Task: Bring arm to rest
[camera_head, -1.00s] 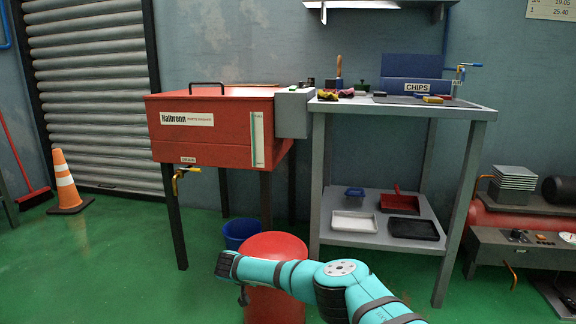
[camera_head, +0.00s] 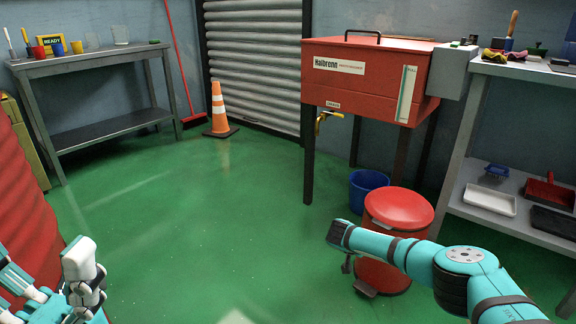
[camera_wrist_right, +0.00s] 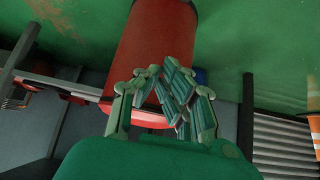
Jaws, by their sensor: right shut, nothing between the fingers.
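My right arm (camera_head: 440,262) reaches in from the lower right in the head view. Its bend stands in front of the red lidded bin (camera_head: 399,208). In the right wrist view my right gripper (camera_wrist_right: 166,85) has its fingers together with nothing between them. The red bin (camera_wrist_right: 155,45) shows behind the fingers there, and a gap to it cannot be judged. White and teal parts of my left arm's end (camera_head: 82,272) show at the lower left of the head view, cut by the frame edge. Whether its fingers are open cannot be made out.
A red parts washer (camera_head: 350,85) on dark legs stands behind the bin, with a blue bucket (camera_head: 366,187) below. A bench (camera_head: 100,58), broom and orange cone (camera_head: 219,108) stand at left. The middle floor is clear.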

